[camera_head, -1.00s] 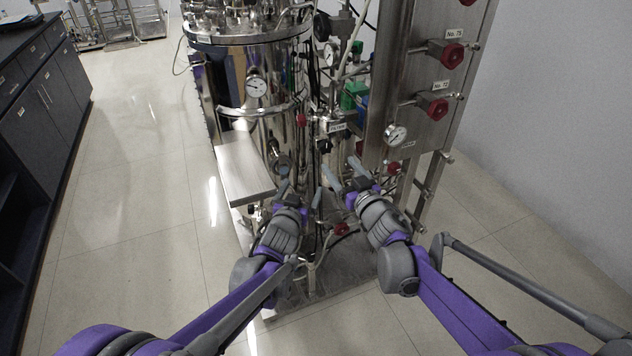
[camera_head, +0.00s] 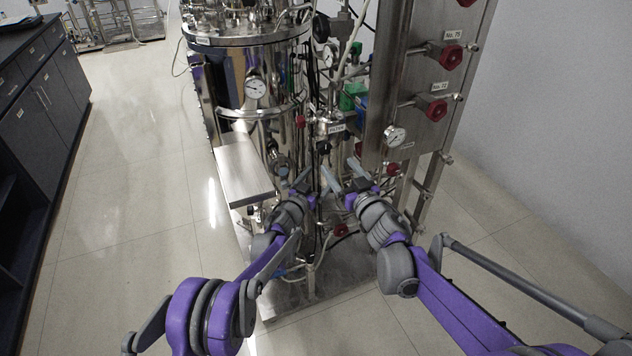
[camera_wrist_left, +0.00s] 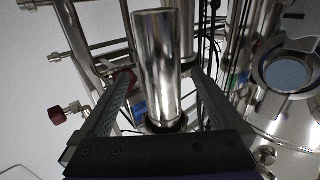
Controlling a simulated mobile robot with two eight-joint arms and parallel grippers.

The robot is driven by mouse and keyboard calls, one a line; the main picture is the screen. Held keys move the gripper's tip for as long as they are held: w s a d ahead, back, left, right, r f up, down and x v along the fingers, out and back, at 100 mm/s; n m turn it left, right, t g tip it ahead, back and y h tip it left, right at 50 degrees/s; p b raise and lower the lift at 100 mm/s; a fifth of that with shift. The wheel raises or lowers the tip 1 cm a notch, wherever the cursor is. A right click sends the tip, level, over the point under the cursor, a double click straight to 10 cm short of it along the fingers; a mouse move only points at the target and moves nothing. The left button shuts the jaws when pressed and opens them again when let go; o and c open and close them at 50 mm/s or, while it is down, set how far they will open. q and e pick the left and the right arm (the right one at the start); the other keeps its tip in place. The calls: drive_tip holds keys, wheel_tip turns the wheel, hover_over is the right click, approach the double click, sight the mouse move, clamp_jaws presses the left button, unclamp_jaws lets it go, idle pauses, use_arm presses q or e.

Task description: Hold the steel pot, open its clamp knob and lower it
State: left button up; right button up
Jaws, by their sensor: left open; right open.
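A shiny steel cylinder (camera_wrist_left: 162,55), which looks like the steel pot, stands between the two fingers of my left gripper (camera_wrist_left: 163,74) in the left wrist view. The fingers are spread on either side of it; I cannot tell whether they touch it. A dark ring shows at its near end. In the head view my left gripper (camera_head: 297,182) is low in front of the skid, and I cannot make out the pot there. My right gripper (camera_head: 341,172) is open and empty just right of the left one. I cannot tell which knob is the clamp knob.
A large steel vessel (camera_head: 262,120) with a gauge stands behind the grippers. A steel shelf (camera_head: 243,175) juts out at left. A panel (camera_head: 420,70) with red knobs (camera_head: 437,109) rises at right. A red knob (camera_wrist_left: 57,116) shows in the left wrist view. Floor is clear at left.

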sight(328, 166)
use_arm(q)
drive_tip(key=shift+x, duration=3.1)
clamp_jaws()
use_arm(e)
drive_tip(key=shift+x, duration=3.75)
drive_tip(key=shift+w, duration=0.15)
drive_tip(key=shift+x, duration=0.8)
